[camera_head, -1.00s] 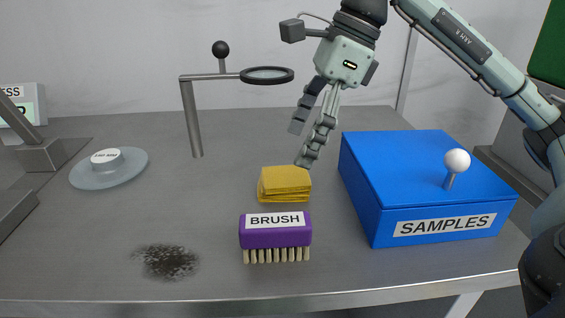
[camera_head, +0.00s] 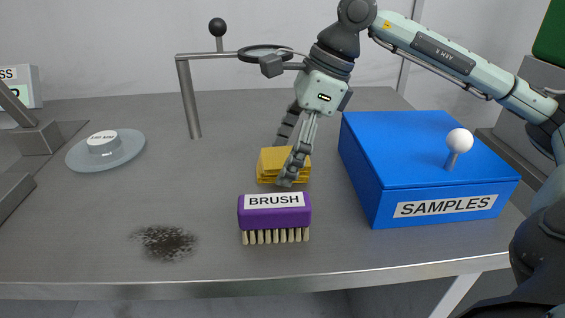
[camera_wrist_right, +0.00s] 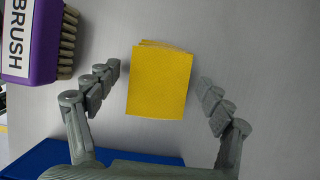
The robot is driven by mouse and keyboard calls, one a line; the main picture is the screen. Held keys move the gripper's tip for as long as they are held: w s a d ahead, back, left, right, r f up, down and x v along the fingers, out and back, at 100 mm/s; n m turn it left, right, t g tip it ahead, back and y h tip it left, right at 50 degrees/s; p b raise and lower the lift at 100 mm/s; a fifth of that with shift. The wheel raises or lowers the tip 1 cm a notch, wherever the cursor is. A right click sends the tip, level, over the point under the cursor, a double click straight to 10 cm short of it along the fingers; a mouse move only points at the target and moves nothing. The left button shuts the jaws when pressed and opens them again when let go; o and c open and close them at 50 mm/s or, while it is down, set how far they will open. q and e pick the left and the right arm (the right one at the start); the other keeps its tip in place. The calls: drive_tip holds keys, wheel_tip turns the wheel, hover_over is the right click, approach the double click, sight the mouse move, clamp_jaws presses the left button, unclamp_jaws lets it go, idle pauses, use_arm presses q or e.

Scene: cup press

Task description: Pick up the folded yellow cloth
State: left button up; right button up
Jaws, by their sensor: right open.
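The folded yellow cloth (camera_head: 271,164) lies in a small stack on the grey table, behind the brush. My right gripper (camera_head: 285,160) is open and low at the cloth, with one finger in front of it and the other behind it in the head view. In the right wrist view the cloth (camera_wrist_right: 160,82) lies between the two spread fingers of the right gripper (camera_wrist_right: 159,90), with a gap on each side. The near finger hides part of the cloth in the head view. My left gripper is not in view.
A purple brush (camera_head: 274,212) stands just in front of the cloth. A blue SAMPLES box (camera_head: 375,190) with a white knob is close on the right. A metal stand with a ring (camera_head: 190,100) is behind left. A dark smudge (camera_head: 165,242) marks the front left.

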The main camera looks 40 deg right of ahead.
drive_tip(key=shift+f+b, duration=0.25)
drive_tip(key=shift+b, duration=0.05)
idle(0.5)
drive_tip(key=c, duration=1.1)
